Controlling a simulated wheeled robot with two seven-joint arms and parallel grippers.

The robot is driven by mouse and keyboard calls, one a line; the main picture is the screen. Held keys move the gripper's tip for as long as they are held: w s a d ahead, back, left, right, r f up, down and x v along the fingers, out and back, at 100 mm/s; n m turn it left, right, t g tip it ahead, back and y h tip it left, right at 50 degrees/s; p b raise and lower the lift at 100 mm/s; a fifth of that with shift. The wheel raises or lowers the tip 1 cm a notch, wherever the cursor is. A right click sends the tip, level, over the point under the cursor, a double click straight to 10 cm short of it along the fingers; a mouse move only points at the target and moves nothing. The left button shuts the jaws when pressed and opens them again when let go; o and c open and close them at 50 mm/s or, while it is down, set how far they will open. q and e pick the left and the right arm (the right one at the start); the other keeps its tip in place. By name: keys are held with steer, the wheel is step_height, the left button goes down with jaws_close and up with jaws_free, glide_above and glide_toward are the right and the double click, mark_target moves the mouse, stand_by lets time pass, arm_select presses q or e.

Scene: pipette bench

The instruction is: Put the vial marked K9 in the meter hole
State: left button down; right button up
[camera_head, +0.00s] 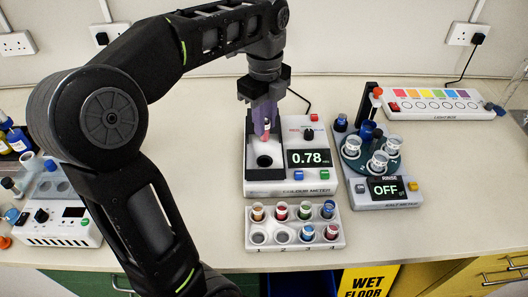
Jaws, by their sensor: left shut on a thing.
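The colour meter (314,134) stands in the middle of the bench, with 0.78 on its display. Its round dark meter hole (265,161) is on the left part of its top. My left gripper (266,128) points down above the hole and is shut on a small vial (267,137) with pinkish colour, mostly hidden between the fingers. The vial is apart from the hole, above and slightly behind it in the picture. I cannot read any K9 mark on it. My right gripper is not in view.
A white rack (293,237) with several coloured vials and some empty places stands in front of the meter. A rinse unit (384,190) reading OFF is to the right. A colour-strip panel (434,104) lies at the back right. Bench at front right is clear.

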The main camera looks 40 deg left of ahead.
mark_target(265, 139)
arm_select(q)
steer(key=shift+s+d+r, duration=0.1)
steer(key=shift+d, duration=0.05)
step_height(265, 139, down, 5)
steer(key=b, duration=0.3)
steer(key=shift+b, duration=0.4)
steer(key=shift+f, duration=0.65)
step_height(265, 139, down, 4)
steer(key=shift+r, duration=0.2)
steer(key=shift+f, duration=0.1)
steer(key=shift+f, duration=0.1)
